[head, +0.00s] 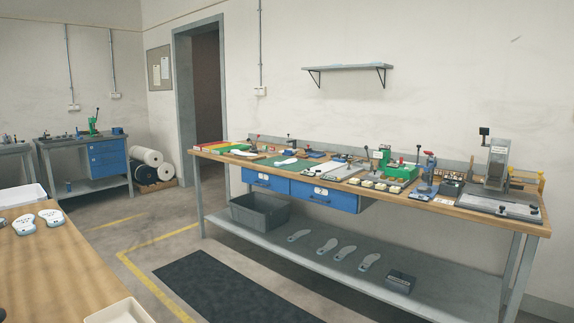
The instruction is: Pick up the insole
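Several grey sole-shaped pieces (326,248) lie in a row on the lower shelf of the long bench. A pale, flat sole-like piece (285,162) lies on a green mat on the bench top; it is too small to tell what it is. The frame does not show which insole is meant. My gripper is not in view.
The wooden table (60,270) holds a white tray (120,312) at its front edge and a white bin behind. The long bench (395,194) is crowded with tools and fixtures. A dark floor mat (225,290) and clear floor lie between them.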

